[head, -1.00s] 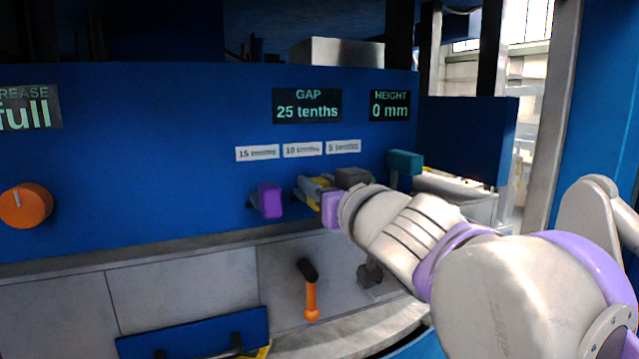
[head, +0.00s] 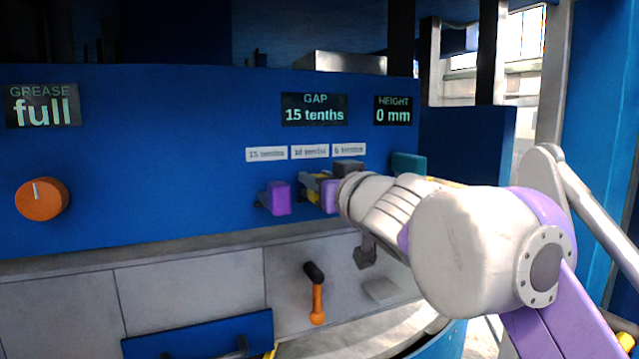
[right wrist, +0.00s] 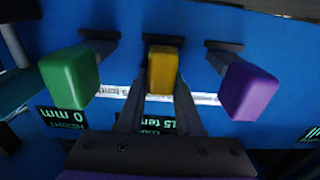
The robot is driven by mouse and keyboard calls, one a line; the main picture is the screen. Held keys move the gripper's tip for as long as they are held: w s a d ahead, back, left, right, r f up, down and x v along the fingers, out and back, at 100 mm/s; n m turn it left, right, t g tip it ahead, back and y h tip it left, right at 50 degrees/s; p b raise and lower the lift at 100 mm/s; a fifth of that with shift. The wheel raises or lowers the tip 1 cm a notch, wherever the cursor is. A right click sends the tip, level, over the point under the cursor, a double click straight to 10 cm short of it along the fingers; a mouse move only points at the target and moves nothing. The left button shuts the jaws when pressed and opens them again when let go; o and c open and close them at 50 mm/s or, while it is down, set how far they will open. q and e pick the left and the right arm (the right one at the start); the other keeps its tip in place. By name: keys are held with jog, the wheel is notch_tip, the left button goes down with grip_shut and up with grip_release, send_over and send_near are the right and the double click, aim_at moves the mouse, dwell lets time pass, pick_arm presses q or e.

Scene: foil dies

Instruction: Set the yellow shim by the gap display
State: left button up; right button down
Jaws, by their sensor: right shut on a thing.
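The yellow shim (right wrist: 162,68) sits in its slot in the blue panel, in the middle of the right wrist view, and looks smaller there than the shims beside it. My right gripper (right wrist: 158,100) is shut on it, with one dark finger on each side. In the head view the right gripper (head: 312,188) is at the panel under the middle label, and its wrist hides most of the yellow shim. The gap display (head: 314,109) above the labels reads 15 tenths. My left gripper is not in view.
A purple shim (head: 278,198) sticks out left of my gripper; a green shim (right wrist: 70,75) is on the other side, close by. A teal block (head: 408,163) is farther right. The height display (head: 393,110) reads 0 mm. An orange knob (head: 41,199) and orange-handled lever (head: 317,295) are clear.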

jog(key=shift+r, duration=0.1)
jog(key=c, duration=0.8)
grip_release()
jog(key=shift+c, duration=0.2)
jog(key=shift+o, duration=1.4)
jog(key=shift+w+a, duration=0.1)
jog(key=shift+w, duration=0.15)
jog(key=shift+s, duration=0.2)
jog(key=b+v, duration=0.2)
jog(key=v, duration=0.8)
jog(key=shift+s+d+b, duration=0.2)
jog(key=shift+s+b, duration=0.05)
jog(key=shift+b, duration=0.15)
